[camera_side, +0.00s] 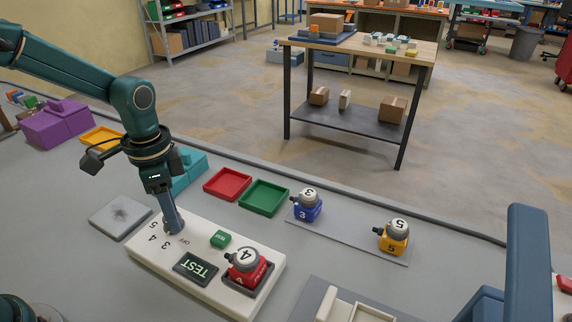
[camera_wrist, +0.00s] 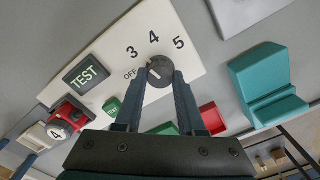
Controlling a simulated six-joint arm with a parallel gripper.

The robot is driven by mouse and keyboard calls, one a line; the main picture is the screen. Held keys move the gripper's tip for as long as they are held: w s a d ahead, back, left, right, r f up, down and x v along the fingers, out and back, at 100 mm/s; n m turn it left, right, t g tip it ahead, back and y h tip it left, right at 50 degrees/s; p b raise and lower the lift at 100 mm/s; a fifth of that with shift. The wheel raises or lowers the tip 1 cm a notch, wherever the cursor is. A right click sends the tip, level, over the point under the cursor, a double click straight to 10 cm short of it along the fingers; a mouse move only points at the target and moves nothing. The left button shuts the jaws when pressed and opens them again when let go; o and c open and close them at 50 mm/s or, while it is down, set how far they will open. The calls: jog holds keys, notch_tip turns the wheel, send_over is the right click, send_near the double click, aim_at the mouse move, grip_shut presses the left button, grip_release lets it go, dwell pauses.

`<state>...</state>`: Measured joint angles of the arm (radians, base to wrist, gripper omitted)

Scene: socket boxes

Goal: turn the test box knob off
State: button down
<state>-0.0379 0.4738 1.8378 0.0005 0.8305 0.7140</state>
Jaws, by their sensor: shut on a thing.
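The white test box (camera_side: 150,260) lies on the table and also shows in the wrist view (camera_wrist: 120,35). Its round dark grey knob (camera_wrist: 160,72) has the marks OFF, 3, 4 and 5 around it. A pale line on the knob seems to point to the OFF side, but it is too small to be sure. My gripper (camera_side: 173,227) points down at the box, its two fingers shut on either side of the knob. The screen (camera_side: 195,267) reads TEST.
Blue block 3 (camera_side: 308,206) and yellow block 5 (camera_side: 394,239) stand on a grey plate. Red (camera_side: 228,184) and green (camera_side: 264,197) trays lie behind the box. A teal holder (camera_wrist: 268,85) and a grey square pad (camera_side: 121,217) are close to my gripper.

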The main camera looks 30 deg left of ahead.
jog(key=n, duration=0.5)
jog(key=shift+n, duration=0.4)
jog(key=n, duration=0.4)
jog(key=shift+a+n, duration=0.1)
jog(key=shift+n, duration=0.3)
jog(key=shift+w, duration=0.1)
jog(key=c, duration=0.5)
grip_release()
jog(key=shift+r, duration=2.6)
jog(key=shift+r, duration=0.1)
